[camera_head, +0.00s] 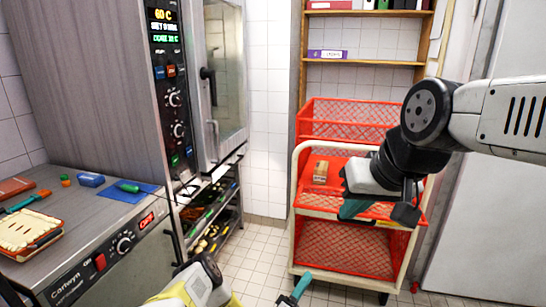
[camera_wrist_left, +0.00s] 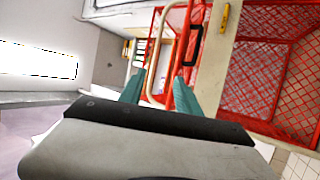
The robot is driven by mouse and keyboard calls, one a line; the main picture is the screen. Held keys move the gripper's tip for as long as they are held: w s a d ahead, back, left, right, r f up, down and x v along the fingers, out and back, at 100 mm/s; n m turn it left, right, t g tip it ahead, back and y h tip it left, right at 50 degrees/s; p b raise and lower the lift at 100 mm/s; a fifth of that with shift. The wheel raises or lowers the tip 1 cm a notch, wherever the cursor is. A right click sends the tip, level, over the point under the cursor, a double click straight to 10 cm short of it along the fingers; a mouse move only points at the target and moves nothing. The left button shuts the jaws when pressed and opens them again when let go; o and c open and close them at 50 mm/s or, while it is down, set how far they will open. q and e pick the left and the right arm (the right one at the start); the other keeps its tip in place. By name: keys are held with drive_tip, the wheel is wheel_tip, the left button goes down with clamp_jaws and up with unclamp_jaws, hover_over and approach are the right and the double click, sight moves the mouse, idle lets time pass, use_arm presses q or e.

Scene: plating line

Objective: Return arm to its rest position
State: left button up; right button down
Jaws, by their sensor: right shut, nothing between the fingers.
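My left arm comes in at the bottom of the head view. Its gripper (camera_head: 293,290) shows teal fingers low over the tiled floor, partly cut off by the frame edge. In the left wrist view the left gripper (camera_wrist_left: 158,88) has its two teal fingers apart, with nothing between them. My right arm reaches in from the right of the head view. Its gripper (camera_head: 378,208) hangs in front of the red crates of the cart, shut and empty, with a teal finger showing. Whether it touches a crate cannot be told.
A pale-framed cart (camera_head: 297,215) carries red mesh crates (camera_head: 345,112), with a small brown box (camera_head: 320,172) in one. A steel counter (camera_head: 95,215) at left holds a blue mat (camera_head: 115,194) and a tray of pale pieces (camera_head: 30,232). An oven (camera_head: 120,80) stands behind.

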use_arm(q)
drive_tip(key=w+a+r+m+g+y, duration=0.3)
drive_tip(key=w+r+m+g, duration=0.4)
drive_tip(key=w+r, duration=0.8)
drive_tip(key=w+a+r+m+y, duration=0.1)
drive_tip(key=w+a+r+y, duration=0.1)
drive_tip(key=a+r+y, duration=0.35)
drive_tip(key=w+a+r+m+y, duration=0.1)
drive_tip(key=a+r+y, duration=0.1)
drive_tip(key=a+r, duration=0.65)
drive_tip(key=s+a+r+g+y, duration=0.1)
drive_tip(key=s+a+r+y, duration=0.15)
drive_tip(key=s+r, duration=0.5)
drive_tip(key=s+a+r+y, duration=0.1)
drive_tip(key=s+a+r, duration=0.3)
drive_tip(key=s+r, duration=0.35)
drive_tip(key=s+a+r+g, duration=0.1)
drive_tip(key=s, duration=1.2)
drive_tip(key=s+a+r+n+g, duration=0.1)
drive_tip(key=s+g, duration=0.1)
drive_tip(key=s, duration=1.1)
drive_tip(key=shift+s+r+n+g, duration=0.15)
drive_tip(key=shift+r+n+g, duration=0.15)
drive_tip(key=shift+r, duration=0.1)
